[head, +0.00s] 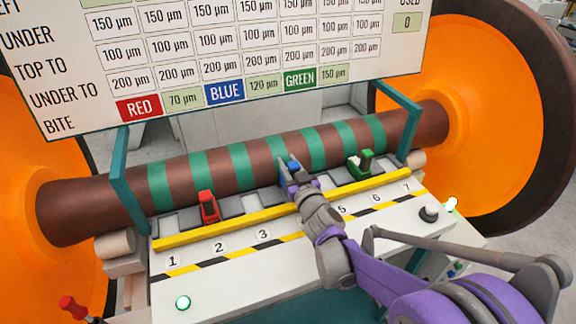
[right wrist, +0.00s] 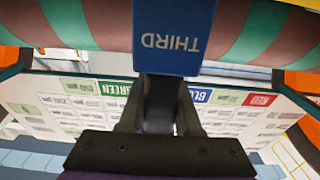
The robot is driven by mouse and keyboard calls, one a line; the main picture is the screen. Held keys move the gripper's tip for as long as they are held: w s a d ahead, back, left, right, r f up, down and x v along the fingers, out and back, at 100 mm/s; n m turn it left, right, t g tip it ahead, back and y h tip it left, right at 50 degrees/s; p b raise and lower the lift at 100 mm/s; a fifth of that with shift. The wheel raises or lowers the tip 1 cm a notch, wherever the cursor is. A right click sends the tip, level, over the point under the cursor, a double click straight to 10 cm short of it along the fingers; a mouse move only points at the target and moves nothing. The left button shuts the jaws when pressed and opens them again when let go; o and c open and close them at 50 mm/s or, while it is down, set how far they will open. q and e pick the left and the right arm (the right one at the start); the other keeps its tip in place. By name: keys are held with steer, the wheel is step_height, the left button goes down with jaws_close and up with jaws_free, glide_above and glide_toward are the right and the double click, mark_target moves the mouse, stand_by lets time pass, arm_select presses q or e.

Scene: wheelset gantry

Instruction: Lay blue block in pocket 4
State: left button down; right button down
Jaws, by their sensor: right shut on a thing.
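My right gripper (head: 294,178) is shut on the blue block (head: 291,165), at the rail between the numbers 3 and 5. In the right wrist view the blue block (right wrist: 175,35) shows a face lettered THIRD, upside down, beyond the gripper's dark fingers (right wrist: 158,105). The block is close to the striped axle (head: 240,166); I cannot tell whether it touches the axle or the pocket floor. The number 4 and most of its pocket are hidden behind my right gripper and wrist. My left gripper is not in view.
A red block (head: 208,207) stands in the row by number 2, a green block (head: 362,164) by number 6. A yellow bar (head: 225,228) runs along the row's front. Teal posts (head: 127,180) flank it, orange wheels (head: 480,90) stand at both ends, and a board (head: 240,60) hangs above.

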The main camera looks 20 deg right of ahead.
steer(key=shift+s+r, duration=0.1)
steer(key=shift+r, duration=0.05)
steer(key=shift+w+f, duration=0.2)
steer(key=shift+f, duration=0.25)
steer(key=shift+f, duration=0.15)
steer(key=c, duration=0.6)
jaws_free()
steer(key=shift+s, duration=0.1)
steer(key=shift+r, duration=0.4)
steer(key=s, duration=1.2)
steer(key=shift+a+r+p, duration=0.2)
steer(key=shift+a+p, duration=0.2)
steer(key=shift+p, duration=0.05)
